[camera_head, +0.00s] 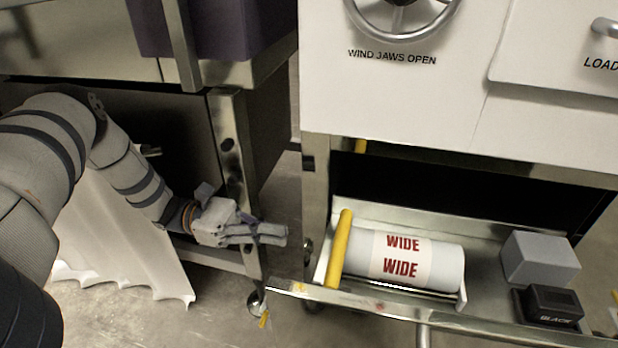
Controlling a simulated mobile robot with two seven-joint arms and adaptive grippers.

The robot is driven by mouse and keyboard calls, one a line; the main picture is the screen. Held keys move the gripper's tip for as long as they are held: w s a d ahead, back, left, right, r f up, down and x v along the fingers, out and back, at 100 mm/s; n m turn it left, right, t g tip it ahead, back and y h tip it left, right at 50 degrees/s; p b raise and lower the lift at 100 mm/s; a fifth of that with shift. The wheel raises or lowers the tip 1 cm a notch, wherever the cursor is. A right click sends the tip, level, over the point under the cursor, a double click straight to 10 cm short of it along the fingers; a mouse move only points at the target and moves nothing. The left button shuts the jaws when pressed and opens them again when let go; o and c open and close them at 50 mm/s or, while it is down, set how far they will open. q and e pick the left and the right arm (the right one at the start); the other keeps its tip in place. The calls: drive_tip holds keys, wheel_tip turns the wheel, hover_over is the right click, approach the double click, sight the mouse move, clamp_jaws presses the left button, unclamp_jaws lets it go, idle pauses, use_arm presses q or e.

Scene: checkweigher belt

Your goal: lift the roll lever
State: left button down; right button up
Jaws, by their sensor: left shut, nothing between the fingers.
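The yellow lever (339,249) stands at the left end of a white roll (443,264) marked "WIDE" in red. The lever is upright with a slight tilt, its lower end near the front rail. The roll lies in a metal tray (375,304) under the white machine. My left gripper (284,236) is shut and empty, left of the lever and apart from it, with its fingers pointing right toward it. My right gripper does not show.
A grey block (539,258) and a black box (550,306) sit right of the roll. A metal frame leg (233,160) stands right behind my left wrist. The white machine (400,100) with a handwheel (402,12) hangs above the tray. Floor shows between the frames.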

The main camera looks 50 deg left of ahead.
sight(339, 247)
use_arm(q)
drive_tip(key=x, duration=0.9)
drive_tip(key=shift+w+d, duration=0.15)
drive_tip(key=shift+d, duration=0.05)
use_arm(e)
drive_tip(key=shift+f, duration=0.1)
use_arm(q)
drive_tip(key=shift+r, duration=0.2)
drive_tip(key=shift+w+a+r+m, duration=0.1)
drive_tip(key=shift+r+m, duration=0.15)
drive_tip(key=shift+m, duration=0.25)
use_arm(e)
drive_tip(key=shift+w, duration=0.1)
